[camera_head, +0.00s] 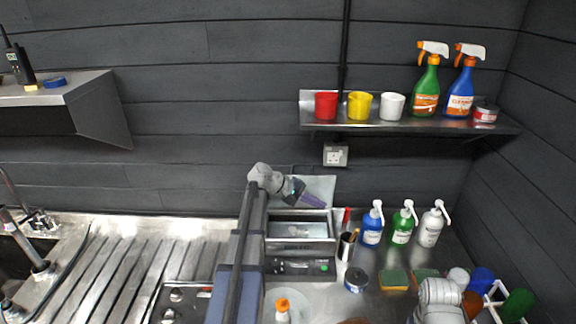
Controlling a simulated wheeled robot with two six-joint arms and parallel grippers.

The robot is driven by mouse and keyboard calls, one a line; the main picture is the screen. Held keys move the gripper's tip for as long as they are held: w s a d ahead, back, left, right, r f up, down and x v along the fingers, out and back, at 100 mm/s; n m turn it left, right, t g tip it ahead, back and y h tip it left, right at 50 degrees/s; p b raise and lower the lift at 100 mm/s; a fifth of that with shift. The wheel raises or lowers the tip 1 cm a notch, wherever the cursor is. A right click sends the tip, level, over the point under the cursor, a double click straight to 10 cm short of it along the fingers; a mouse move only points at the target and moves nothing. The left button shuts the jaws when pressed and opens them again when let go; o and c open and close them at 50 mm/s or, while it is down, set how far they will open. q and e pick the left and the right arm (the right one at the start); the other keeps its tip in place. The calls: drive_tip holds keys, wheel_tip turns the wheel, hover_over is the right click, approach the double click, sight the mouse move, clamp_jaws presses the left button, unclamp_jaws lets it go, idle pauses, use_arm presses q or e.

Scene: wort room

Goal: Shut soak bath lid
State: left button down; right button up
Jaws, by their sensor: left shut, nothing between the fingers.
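The soak bath (300,247) is a steel tank on the counter, with a control panel carrying a green button on its front. Its lid (324,184) stands raised at the back, by the wall, and the bath's opening shows. My left arm covers the bath's left side. Part of my right arm shows at the lower right, but its gripper does not.
Right of the bath stand a pen cup (345,246), a round tin (356,280), sponges (394,281) and pump bottles (402,228). A shelf (420,126) with cups and spray bottles hangs above. The ribbed drainboard (140,258) at left is mostly clear.

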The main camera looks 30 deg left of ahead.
use_arm(q)
drive_tip(key=a+r+n+t, duration=0.3)
drive_tip(key=a+r, duration=0.1)
drive_tip(key=a, duration=0.7)
drive_tip(key=a+r+n+t, duration=0.3)
drive_tip(key=a, duration=0.8)
drive_tip(key=b+x, duration=0.2)
drive_tip(key=x, duration=0.7)
drive_tip(key=shift+w+d+y, duration=0.25)
drive_tip(key=shift+w+y, duration=0.05)
drive_tip(key=shift+y, duration=0.1)
drive_tip(key=shift+s+f, duration=0.1)
drive_tip(key=shift+f, duration=0.05)
drive_tip(key=s+d+f+m+t+h+b, duration=0.1)
drive_tip(key=s+d+f+m+t+b, duration=0.1)
drive_tip(key=s+d+m+b, duration=0.3)
drive_tip(key=s+d+f+m+t+h+b, duration=0.1)
drive_tip(key=s+d+f+m+t+b, duration=0.15)
drive_tip(key=s+b, duration=0.45)
drive_tip(key=s+d+f+m+h+b, duration=0.1)
drive_tip(key=f+m+b, duration=0.3)
drive_tip(key=b, duration=0.5)
drive_tip(key=s+d+f+m+h+b, duration=0.2)
drive_tip(key=s+f+m+h+b, duration=0.1)
drive_tip(key=f+b, duration=0.5)
drive_tip(key=shift+s+m+b, duration=0.65)
drive_tip(key=shift+b, duration=0.25)
